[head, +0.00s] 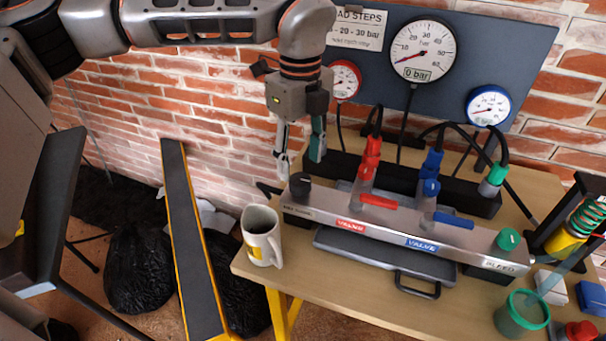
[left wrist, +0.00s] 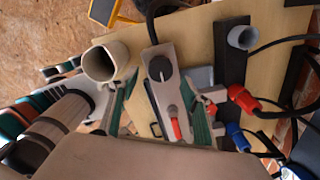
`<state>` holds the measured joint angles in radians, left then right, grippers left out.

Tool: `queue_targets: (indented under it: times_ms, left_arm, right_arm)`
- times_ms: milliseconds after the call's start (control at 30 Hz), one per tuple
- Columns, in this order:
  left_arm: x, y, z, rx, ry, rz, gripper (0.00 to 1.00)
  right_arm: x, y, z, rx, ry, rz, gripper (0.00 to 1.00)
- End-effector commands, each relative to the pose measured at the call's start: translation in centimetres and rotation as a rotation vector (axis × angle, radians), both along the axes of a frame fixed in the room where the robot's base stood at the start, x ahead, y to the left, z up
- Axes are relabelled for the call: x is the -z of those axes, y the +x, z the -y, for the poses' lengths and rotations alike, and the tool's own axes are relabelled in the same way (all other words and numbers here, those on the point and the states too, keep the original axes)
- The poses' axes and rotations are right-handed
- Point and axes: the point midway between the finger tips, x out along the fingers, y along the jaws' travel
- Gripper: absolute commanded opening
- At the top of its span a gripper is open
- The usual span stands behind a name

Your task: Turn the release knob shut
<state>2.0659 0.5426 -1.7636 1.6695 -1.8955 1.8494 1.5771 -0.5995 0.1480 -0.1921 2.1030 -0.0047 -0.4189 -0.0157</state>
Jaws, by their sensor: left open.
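A grey metal manifold block (head: 400,228) lies along the bench. A black knob (head: 300,184) stands on its left end; it also shows in the left wrist view (left wrist: 160,69), with a pale pointer line. A green knob (head: 508,239) sits on the right end, above lettering that seems to read BLEED. I cannot tell from the labels which is the release knob. My left gripper (head: 300,158) points down, open and empty, just above the black knob, its fingers apart on either side. Contact is not visible. My right gripper is not in view.
A mug (head: 262,236) stands close left of the block. Red (head: 379,201) and blue (head: 454,220) valve levers, with hoses behind, sit along the block. The large gauge (head: 422,50) reads 0 bar. A green cup (head: 521,314) stands at front right.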

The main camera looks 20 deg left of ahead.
Motion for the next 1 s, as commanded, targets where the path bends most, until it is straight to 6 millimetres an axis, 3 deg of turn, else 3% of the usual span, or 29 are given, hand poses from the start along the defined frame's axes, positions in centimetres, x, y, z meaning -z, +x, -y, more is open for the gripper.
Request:
queue_targets:
  times_ms: [100,300,667,800,833,1000]
  left_arm:
    - [2.4,-0.1,0.0,0.002,0.000,-0.007,0.48]
    - [4.4,-0.1,0.0,0.002,0.000,-0.004,0.48]
    - [4.7,-0.1,0.0,0.002,-0.001,0.000,0.48]
    - [4.7,-0.1,0.0,0.002,-0.001,0.000,0.14]
    - [4.7,-0.1,0.0,0.002,-0.002,-0.001,0.10]
    - [4.7,-0.1,0.0,0.004,-0.001,-0.001,0.10]
  right_arm:
    - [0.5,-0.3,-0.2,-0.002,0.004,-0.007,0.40]
    - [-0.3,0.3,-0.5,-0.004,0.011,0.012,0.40]
    - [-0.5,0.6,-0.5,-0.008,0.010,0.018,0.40]
    - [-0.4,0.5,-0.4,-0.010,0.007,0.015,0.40]
    - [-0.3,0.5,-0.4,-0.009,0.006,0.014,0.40]
    - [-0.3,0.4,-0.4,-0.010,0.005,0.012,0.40]
